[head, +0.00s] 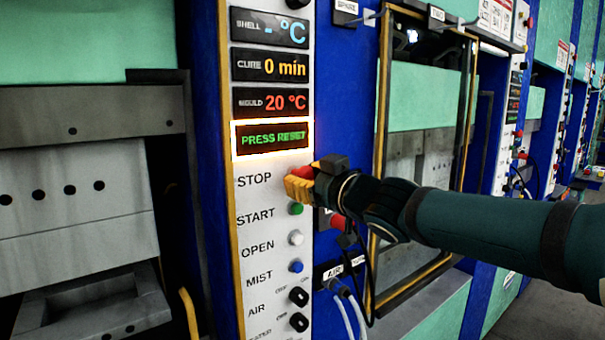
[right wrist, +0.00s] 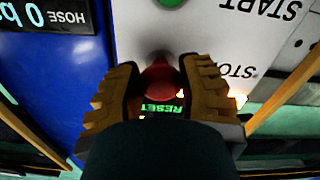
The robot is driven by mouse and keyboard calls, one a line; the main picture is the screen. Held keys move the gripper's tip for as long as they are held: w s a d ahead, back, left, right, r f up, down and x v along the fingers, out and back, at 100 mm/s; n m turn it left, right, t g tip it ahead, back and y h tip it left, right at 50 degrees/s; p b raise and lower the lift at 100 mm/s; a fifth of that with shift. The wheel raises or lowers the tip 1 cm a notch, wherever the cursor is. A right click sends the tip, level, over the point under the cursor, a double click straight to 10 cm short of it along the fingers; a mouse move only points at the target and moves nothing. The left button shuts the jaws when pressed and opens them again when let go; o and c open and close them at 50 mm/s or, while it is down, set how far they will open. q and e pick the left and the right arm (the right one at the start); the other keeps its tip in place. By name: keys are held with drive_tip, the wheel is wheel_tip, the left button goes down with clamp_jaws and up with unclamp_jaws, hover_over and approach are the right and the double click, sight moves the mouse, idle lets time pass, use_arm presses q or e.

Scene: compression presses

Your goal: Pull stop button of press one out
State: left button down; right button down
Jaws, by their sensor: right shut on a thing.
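The red stop button (head: 303,171) sits to the right of the STOP label on the white control panel (head: 262,215). My right gripper (head: 298,187) reaches it from the right, with its yellow fingers at the button. In the right wrist view the red button (right wrist: 159,80) lies between the two ribbed fingers of the right gripper (right wrist: 160,88), which are shut on it. How far the button stands out from the panel is hard to tell. A display (head: 272,139) above it reads PRESS RESET and glows. My left gripper is not in view.
Below the stop button are a green START button (head: 295,208), a white OPEN button (head: 296,238), a blue MIST button (head: 296,267) and black knobs (head: 298,297). A gold-framed press door (head: 382,100) stands to the right. Hoses (head: 345,310) hang below my right arm.

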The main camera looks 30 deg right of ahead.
drive_tip(key=shift+c, duration=2.4)
unclamp_jaws()
drive_tip(key=shift+s, duration=0.1)
drive_tip(key=s+d, duration=0.1)
drive_tip(key=s, duration=1.1)
